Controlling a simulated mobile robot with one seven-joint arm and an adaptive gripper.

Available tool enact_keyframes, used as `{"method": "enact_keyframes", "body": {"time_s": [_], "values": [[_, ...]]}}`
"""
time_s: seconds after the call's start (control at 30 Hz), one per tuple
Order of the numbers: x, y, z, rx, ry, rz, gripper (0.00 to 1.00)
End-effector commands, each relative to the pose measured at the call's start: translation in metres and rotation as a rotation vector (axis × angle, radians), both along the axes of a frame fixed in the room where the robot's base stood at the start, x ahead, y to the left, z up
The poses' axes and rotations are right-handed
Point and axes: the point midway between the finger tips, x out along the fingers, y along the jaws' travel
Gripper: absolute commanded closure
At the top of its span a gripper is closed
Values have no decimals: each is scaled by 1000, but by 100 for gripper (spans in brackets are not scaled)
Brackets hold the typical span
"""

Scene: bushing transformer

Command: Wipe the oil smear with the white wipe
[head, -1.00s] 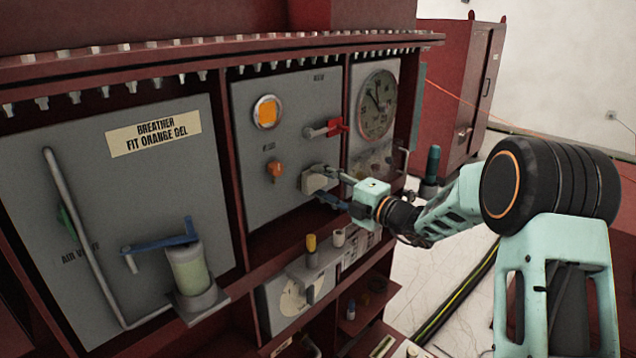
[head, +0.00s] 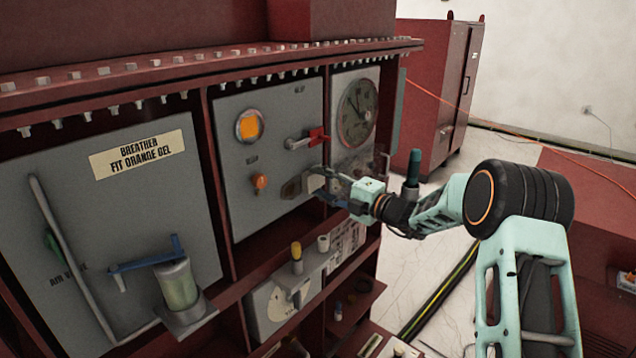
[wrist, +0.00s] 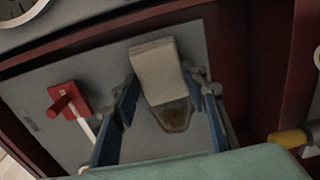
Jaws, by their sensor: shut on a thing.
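The white wipe (wrist: 158,70) is a pale block-like pad held between the blue fingers of my gripper (wrist: 165,88). In the head view, the wipe (head: 316,182) is at the lower right of the middle grey panel, and my gripper (head: 328,188) reaches it from the right. The oil smear (wrist: 173,115) is a brown patch on the panel right beside the wipe's end. The smear also shows in the head view (head: 291,188), just left of the wipe. The wipe may cover part of it. I cannot tell whether the wipe touches the panel.
A red-handled lever (head: 316,138) sits above the wipe, and an orange knob (head: 259,182) is left of the smear. A round gauge (head: 357,113) is on the right panel. A ledge below carries a yellow-topped part (head: 296,255). Floor to the right is partly clear.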

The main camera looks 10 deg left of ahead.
Motion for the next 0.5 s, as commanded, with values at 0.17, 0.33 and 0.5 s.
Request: {"method": "enact_keyframes", "body": {"time_s": [0.17, 0.33, 0.5], "values": [[-2, -1, 1, 2, 0, -2, 79], [-13, 6, 1, 2, 0, 0, 79], [-26, 14, 1, 1, 0, 0, 79]]}}
